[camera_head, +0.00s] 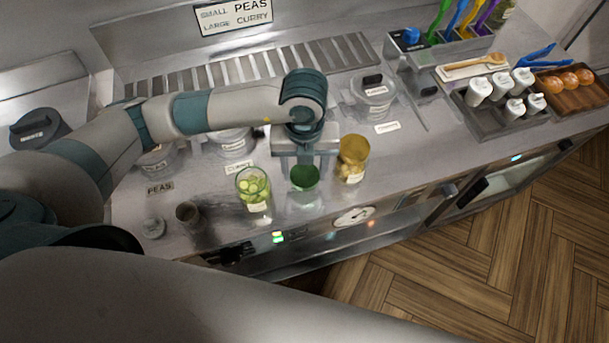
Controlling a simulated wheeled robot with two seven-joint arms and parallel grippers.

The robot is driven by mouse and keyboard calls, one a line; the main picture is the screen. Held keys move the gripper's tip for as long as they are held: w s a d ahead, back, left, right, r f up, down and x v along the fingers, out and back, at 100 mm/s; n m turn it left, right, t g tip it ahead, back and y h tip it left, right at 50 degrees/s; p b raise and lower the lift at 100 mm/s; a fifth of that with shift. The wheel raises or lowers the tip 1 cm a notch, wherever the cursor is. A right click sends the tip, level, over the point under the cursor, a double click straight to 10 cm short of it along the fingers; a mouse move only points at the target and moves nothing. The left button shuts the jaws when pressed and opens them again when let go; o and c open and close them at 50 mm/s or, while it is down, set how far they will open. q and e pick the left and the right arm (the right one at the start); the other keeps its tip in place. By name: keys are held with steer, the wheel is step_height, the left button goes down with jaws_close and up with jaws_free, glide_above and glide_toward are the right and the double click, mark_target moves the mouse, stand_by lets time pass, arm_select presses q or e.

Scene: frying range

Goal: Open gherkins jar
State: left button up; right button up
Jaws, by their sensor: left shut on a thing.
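The gherkins jar (254,193) is a clear glass jar with green slices inside and a pale label low on its front. It stands upright near the counter's front edge, and its top looks uncovered. My left gripper (305,176) is just right of the jar, pointing down and shut on a round green lid (305,179). The lid is apart from the jar; whether it touches the counter is unclear. My right gripper is not in view.
A jar with yellowish contents (352,160) stands close right of the lid. A small brown cup (188,213) and a small grey lidded pot (153,228) stand left. Lidded tubs, including one at the back (373,97), stand behind. The counter's front edge is close.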

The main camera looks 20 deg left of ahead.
mark_target(305, 174)
arm_select(q)
steer(key=shift+f+p, duration=0.75)
steer(key=shift+f, duration=1.05)
steer(key=shift+f, duration=0.15)
steer(key=shift+f, duration=0.15)
steer(key=o, duration=1.2)
